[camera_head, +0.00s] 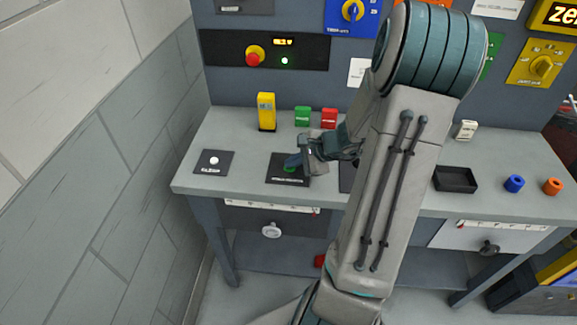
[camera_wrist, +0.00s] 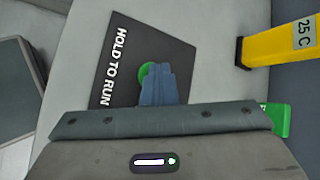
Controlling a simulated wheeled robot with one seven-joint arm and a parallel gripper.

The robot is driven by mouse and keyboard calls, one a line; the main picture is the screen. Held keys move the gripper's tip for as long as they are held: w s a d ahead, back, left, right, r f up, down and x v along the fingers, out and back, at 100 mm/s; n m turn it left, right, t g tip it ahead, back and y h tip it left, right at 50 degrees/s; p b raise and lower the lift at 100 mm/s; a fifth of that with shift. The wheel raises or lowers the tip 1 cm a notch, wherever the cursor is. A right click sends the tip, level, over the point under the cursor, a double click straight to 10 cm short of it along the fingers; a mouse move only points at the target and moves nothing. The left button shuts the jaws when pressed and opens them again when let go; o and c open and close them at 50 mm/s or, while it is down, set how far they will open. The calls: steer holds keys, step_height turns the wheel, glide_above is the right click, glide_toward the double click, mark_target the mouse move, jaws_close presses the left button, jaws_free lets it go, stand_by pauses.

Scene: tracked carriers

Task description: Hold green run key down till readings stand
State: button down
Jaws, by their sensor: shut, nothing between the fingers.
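The green run key (camera_wrist: 145,72) sits on a dark plate (camera_wrist: 124,50) lettered "HOLD TO RUN" in the wrist view. In the head view the same plate (camera_head: 289,179) lies on the bench top, with a sliver of the green key showing. My gripper (camera_head: 292,161) is shut and empty, and its fingertips are over the key. In the wrist view its closed fingers (camera_wrist: 157,84) cover much of the key. I cannot tell whether they touch it or whether it is pressed down. A small display (camera_head: 283,42) on the back panel is lit, but its reading is too small to make out.
A yellow block (camera_head: 266,112) stands behind the plate, with green (camera_head: 303,117) and red (camera_head: 329,118) blocks beside it. Left is a dark plate with a white button (camera_head: 214,160). A black tray (camera_head: 455,179) and blue (camera_head: 514,183) and orange (camera_head: 552,186) rings lie right.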

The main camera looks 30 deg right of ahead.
mark_target(294, 169)
steer(key=shift+r, duration=0.15)
steer(key=shift+r+p, duration=0.6)
steer(key=shift+r, duration=0.15)
steer(key=shift+r, duration=0.1)
step_height(294, 169, up, 5)
steer(key=p, duration=0.3)
steer(key=shift+p, duration=0.3)
stand_by(1.8)
steer(key=s+a+r+n+g+h, duration=0.2)
steer(key=s+a+r+n, duration=0.4)
steer(key=s+n, duration=0.3)
steer(key=s+a+r+n+g+h, duration=0.2)
steer(key=s+a+r+n, duration=0.3)
steer(key=s+a+n, duration=0.4)
steer(key=shift+s+r+n+h, duration=0.15)
steer(key=shift+r+n+h, duration=0.25)
steer(key=shift+n+h, duration=0.35)
